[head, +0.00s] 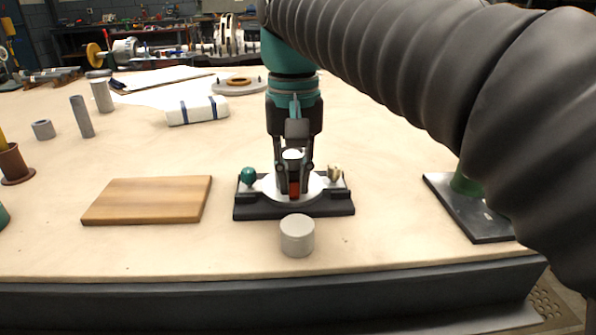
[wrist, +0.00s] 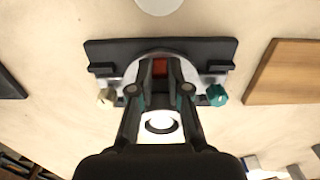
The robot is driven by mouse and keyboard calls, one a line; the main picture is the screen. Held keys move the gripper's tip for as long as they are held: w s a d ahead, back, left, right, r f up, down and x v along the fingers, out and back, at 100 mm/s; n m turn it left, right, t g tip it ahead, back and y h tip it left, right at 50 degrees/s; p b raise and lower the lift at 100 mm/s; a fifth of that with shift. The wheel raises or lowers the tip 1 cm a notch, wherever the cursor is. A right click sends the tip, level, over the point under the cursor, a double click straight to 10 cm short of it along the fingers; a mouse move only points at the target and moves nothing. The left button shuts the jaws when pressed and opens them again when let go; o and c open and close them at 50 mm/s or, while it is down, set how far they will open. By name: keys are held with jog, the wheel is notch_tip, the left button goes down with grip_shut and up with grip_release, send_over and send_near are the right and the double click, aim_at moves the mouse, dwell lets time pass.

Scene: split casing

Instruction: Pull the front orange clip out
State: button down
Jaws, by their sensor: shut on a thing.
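The front orange clip (head: 294,188) shows as a red-orange piece at the front of the split casing. My gripper (head: 294,190) points straight down over the casing and is shut on the clip. The clip also shows between the fingertips in the wrist view (wrist: 160,67). The casing has a pale round body (head: 318,184) on a black base (head: 330,209). A teal knob (head: 247,176) stands at its left and a cream knob (head: 334,173) at its right. My fingers hide much of the casing's middle.
A grey cylinder (head: 297,235) stands just in front of the base. A wooden board (head: 150,199) lies to the left. A dark plate with a green post (head: 470,208) is at the right. Behind, a white block with blue bands (head: 197,110) lies on the table.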

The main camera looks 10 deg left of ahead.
jog(key=shift+s, duration=0.1)
jog(key=shift+s+d, duration=0.2)
jog(key=shift+s, duration=0.45)
jog(key=c, duration=1.1)
grip_release()
jog(key=shift+s, duration=0.1)
notch_tip(320, 180, up, 8)
jog(key=shift+f, duration=0.25)
